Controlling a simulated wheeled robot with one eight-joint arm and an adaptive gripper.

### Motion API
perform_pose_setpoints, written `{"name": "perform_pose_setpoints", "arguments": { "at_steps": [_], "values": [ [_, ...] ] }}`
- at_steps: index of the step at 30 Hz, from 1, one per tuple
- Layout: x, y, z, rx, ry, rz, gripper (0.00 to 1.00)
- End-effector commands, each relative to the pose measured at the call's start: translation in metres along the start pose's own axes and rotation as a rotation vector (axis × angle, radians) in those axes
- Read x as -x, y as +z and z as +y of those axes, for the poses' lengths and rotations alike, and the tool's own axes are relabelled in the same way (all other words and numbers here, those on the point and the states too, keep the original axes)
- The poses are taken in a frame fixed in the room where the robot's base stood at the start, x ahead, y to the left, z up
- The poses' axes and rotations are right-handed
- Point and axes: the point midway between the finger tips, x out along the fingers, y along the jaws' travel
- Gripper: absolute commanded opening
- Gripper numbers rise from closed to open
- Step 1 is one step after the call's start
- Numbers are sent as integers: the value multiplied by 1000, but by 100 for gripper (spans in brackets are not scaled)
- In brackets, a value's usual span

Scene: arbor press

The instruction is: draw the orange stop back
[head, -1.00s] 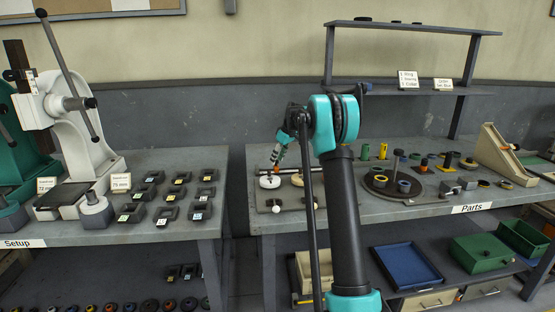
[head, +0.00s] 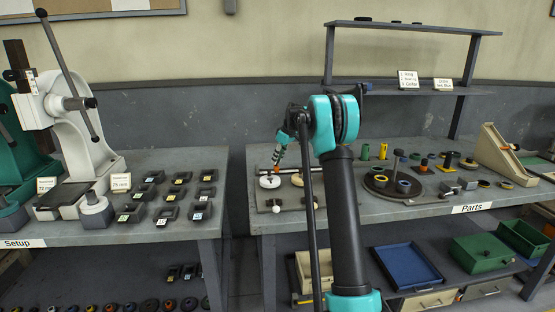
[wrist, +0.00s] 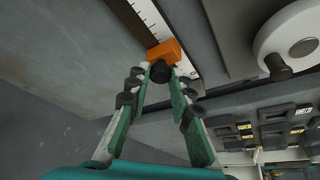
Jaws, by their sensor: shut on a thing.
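The orange stop (wrist: 166,50) sits on a white ruled scale (wrist: 150,22) in the wrist view, with a black knob (wrist: 161,71) on its near side. My gripper (wrist: 162,80) is shut on that knob, one fingertip on each side. In the head view my gripper (head: 277,167) is low over the left part of the parts bench. A little orange shows at its tip there, but the stop is too small and partly hidden to make out well.
A white disc with a brown handle (wrist: 300,42) is close to the right of the scale. Several black blocks (head: 173,194) stand on the setup bench (head: 150,232), left of a gap. A round dark tray (head: 377,190) with parts is to the right of my arm.

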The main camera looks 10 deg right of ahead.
Motion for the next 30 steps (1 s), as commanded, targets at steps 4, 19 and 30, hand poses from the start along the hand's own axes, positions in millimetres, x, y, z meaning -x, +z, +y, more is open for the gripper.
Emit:
{"name": "perform_pose_setpoints", "arguments": {
  "at_steps": [4, 19, 30],
  "values": [
    [4, 10, 11, -2, 2, 0, 0],
    [37, 89, 96, -4, 1, -1, 0],
    [49, 117, 127, 0, 1, -1, 0]
  ]
}}
